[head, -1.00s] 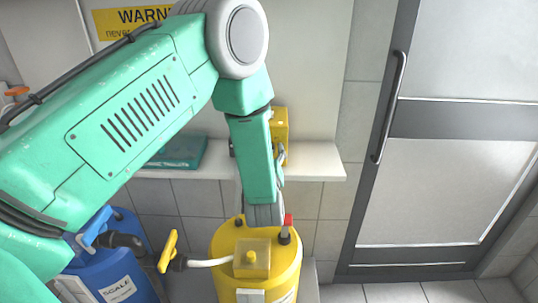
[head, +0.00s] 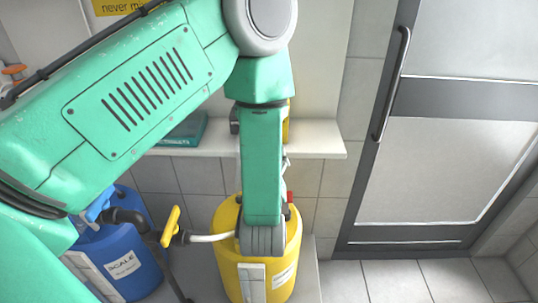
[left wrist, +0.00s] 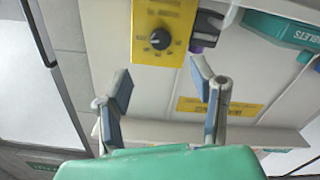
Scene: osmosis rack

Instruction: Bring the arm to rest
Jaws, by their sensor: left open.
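My left arm (head: 140,85) comes in from the left of the head view and bends down in front of the shelf. Its grey wrist joint (head: 262,240) shows in front of the yellow canister; the gripper is mostly hidden behind the arm there. In the left wrist view my left gripper (left wrist: 162,92) is open, with its two fingers wide apart and nothing between them. Beyond them is a yellow box with a black knob (left wrist: 160,38), apart from the fingers. My right gripper is in neither view.
A yellow canister (head: 228,262) stands below my wrist, with a yellow-handled hose (head: 171,227) beside it. A blue container (head: 130,262) labelled SCALE is at left. A white shelf (head: 325,145) carries a teal box (head: 184,131). The door (head: 440,165) and floor at right are clear.

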